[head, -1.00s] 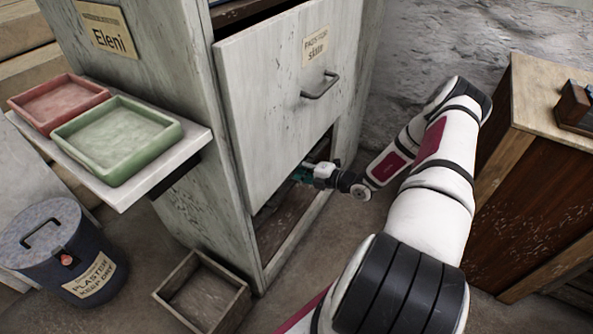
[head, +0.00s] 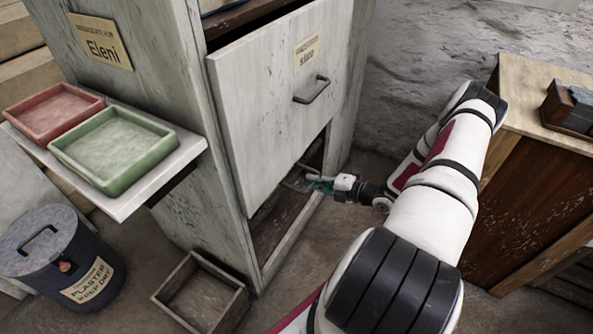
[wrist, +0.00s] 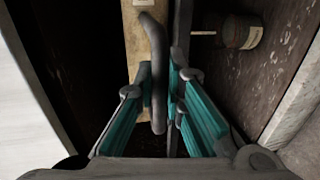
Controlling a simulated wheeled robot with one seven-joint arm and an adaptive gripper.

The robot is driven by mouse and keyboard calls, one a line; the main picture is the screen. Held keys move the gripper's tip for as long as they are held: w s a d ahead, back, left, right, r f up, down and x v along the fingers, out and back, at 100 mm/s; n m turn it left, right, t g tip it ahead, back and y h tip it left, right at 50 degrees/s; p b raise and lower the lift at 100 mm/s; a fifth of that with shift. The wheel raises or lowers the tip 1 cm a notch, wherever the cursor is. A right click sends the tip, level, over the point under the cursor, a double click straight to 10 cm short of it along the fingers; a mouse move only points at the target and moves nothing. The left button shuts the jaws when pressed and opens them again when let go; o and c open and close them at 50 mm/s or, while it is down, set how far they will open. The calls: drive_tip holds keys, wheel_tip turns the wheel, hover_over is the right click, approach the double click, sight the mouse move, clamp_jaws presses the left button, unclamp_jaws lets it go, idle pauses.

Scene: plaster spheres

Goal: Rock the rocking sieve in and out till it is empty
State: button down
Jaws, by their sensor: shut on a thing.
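My gripper (head: 318,186) is at the lower opening of the tall grey cabinet (head: 240,180), below its front panel. In the wrist view, its teal-sided fingers (wrist: 164,80) are closed around a grey bar handle (wrist: 157,60). In the head view, part of this handle (head: 309,169) shows just left of the fingers, at the opening. The body of the rocking sieve and whatever lies in it cannot be made out; the cabinet panel hides the inside.
A wooden box (head: 202,292) stands on the floor before the cabinet. A plaster bin (head: 60,255) is at left. Red (head: 50,112) and green (head: 115,148) trays sit on a side shelf. A wooden cabinet (head: 540,160) stands close right of my arm.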

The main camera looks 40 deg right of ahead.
drive_tip(key=v, duration=0.2)
drive_tip(key=f+v, duration=0.1)
drive_tip(key=v, duration=0.1)
drive_tip(key=shift+s+d, duration=0.15)
drive_tip(key=shift+s, duration=0.1)
drive_tip(key=c, duration=1.7)
unclamp_jaws()
drive_tip(key=shift+s, duration=0.1)
drive_tip(key=shift+o, duration=0.2)
drive_tip(key=shift+r, duration=0.1)
drive_tip(key=v, duration=1.2)
